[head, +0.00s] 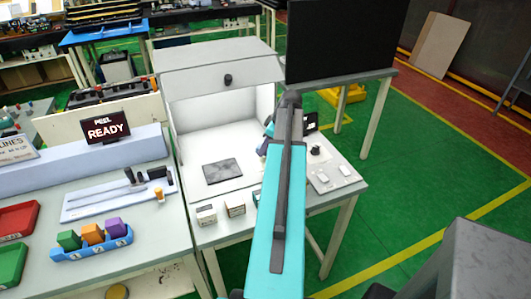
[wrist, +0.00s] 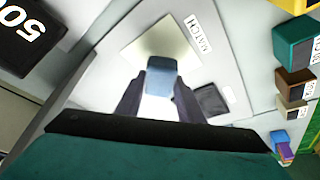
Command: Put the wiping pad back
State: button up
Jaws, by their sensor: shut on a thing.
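My gripper (wrist: 160,98) shows in the wrist view with its two dark fingers on either side of a blue pad-like block (wrist: 161,76). The gripper is shut on this block, which I take to be the wiping pad. Behind it lies a pale cream plate (wrist: 149,42) beside a label reading MATCH (wrist: 198,33). I cannot tell whether the block touches the plate. In the head view my gripper is largely hidden behind my turquoise arm, at the right side of the white booth (head: 220,122).
A dark flat plate (head: 223,171) lies in the booth. Small labelled boxes (head: 235,205) stand at its front edge. A dark monitor (head: 340,40) stands behind my arm. A blue tray (head: 92,247) with coloured blocks sits on the left bench. Green floor is open at right.

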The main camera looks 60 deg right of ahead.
jog(key=shift+f, duration=0.15)
jog(key=shift+f+p, duration=0.9)
jog(key=shift+f, duration=0.7)
jog(key=shift+f, duration=0.2)
jog(key=o, duration=1.1)
jog(key=shift+s+r, duration=0.1)
jog(key=shift+r, duration=0.2)
jog(key=b+v, duration=0.3)
jog(key=v, duration=0.8)
jog(key=shift+r, duration=0.4)
